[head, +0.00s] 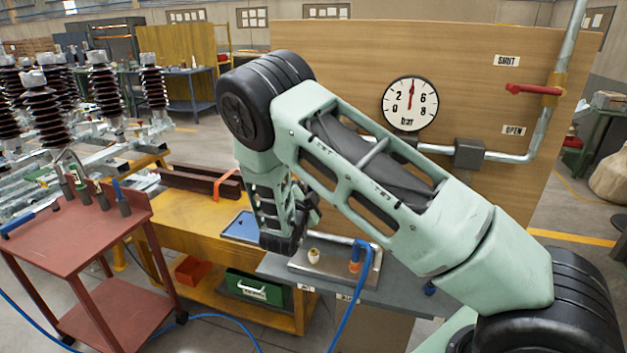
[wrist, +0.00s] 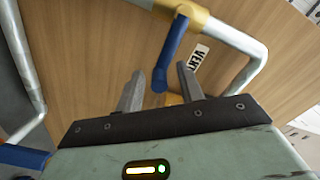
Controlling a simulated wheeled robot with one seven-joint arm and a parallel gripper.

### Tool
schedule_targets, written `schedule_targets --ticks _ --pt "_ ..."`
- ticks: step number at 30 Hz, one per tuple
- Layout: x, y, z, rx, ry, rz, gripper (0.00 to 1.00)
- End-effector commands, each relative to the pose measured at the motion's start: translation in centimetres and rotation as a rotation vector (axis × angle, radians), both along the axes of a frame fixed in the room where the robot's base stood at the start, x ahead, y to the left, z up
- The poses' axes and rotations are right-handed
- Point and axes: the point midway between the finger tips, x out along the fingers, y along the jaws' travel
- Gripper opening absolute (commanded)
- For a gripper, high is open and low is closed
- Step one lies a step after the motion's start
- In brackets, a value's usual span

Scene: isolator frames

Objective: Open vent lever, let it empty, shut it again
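The blue vent lever (wrist: 171,52) hangs from a yellow valve body (wrist: 183,12) on a grey pipe in the wrist view, beside a label reading VENT (wrist: 199,62). My gripper (wrist: 159,72) is open, with the lever's lower end showing between its two fingers. I cannot tell whether either finger touches it.
A red lever (head: 533,89) lies level on the right pipe, between signs SHUT (head: 507,61) and OPEN (head: 514,130). A grey shelf holds a metal tray (head: 374,270) with small fittings and a blue hose. A red cart (head: 75,245) stands left.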

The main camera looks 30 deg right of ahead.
Motion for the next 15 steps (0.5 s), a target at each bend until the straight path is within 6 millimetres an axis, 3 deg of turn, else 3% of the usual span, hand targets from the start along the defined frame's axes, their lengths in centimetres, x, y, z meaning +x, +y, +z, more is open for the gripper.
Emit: schedule_targets --ticks 6,15 --pt "1.3 -1.6 0.0 0.001 0.001 -0.001 0.38" --pt "1.5 -1.8 -0.1 0.0 0.0 0.001 0.38"
